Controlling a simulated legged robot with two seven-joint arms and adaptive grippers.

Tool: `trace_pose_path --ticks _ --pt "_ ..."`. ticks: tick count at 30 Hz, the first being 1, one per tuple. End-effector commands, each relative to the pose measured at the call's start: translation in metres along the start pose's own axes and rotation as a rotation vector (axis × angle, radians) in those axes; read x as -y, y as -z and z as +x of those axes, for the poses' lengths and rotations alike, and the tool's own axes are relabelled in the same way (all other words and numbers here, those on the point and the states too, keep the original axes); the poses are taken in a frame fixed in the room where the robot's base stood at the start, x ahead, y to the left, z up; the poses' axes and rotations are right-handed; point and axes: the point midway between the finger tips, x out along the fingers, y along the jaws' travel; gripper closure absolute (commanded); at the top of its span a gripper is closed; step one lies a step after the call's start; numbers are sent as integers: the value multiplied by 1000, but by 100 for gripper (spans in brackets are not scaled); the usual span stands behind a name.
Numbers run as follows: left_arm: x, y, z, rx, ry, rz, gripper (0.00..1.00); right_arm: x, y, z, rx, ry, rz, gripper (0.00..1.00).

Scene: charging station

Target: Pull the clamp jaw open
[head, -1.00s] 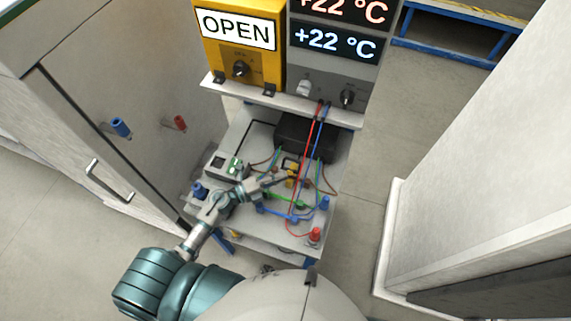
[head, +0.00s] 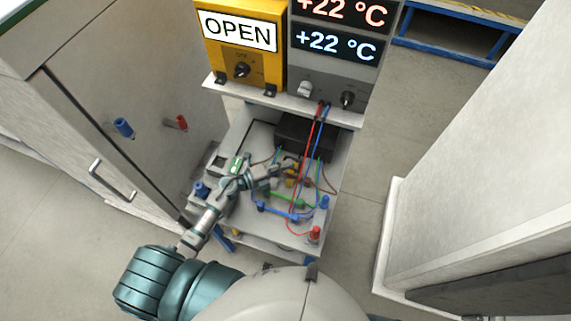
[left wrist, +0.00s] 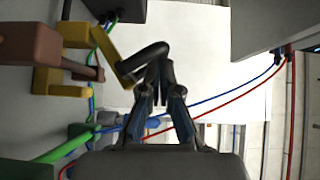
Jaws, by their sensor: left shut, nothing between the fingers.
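A yellow clamp (head: 289,183) sits on the bench among the wires, partly hidden by my left gripper (head: 284,166). In the left wrist view the yellow clamp (left wrist: 75,35) is at the left, with an angled yellow arm running toward the fingers. A brown block (left wrist: 32,45) stands in front of it. A black bent bar (left wrist: 148,55) lies at the tips of my left gripper (left wrist: 157,72). The fingers are close together and shut, with nothing seen gripped. I cannot tell whether they touch the bar. My right gripper is not in view.
The bench (head: 238,222) carries a black box (head: 300,137), blue posts and a red post (head: 314,234). Red and blue wires cross close to the gripper. A yellow OPEN panel (head: 240,45) stands behind. Cabinets flank both sides; the floor to the right is clear.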

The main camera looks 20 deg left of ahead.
Motion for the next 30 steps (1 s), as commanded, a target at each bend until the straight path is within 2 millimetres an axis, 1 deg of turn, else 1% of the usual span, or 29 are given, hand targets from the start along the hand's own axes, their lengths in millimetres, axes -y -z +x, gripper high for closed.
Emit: trace_pose_path --ticks 1,6,10,18,30 --pt "7 -2 0 1 -15 -9 100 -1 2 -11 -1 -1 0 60" --pt "14 -8 6 1 -72 -70 100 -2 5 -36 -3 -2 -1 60" --pt "17 -14 13 2 -68 -68 100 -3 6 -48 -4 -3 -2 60" --pt "18 -30 28 2 -69 -66 100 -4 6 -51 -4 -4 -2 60" --pt "17 -47 46 1 -68 -65 100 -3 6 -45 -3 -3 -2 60"
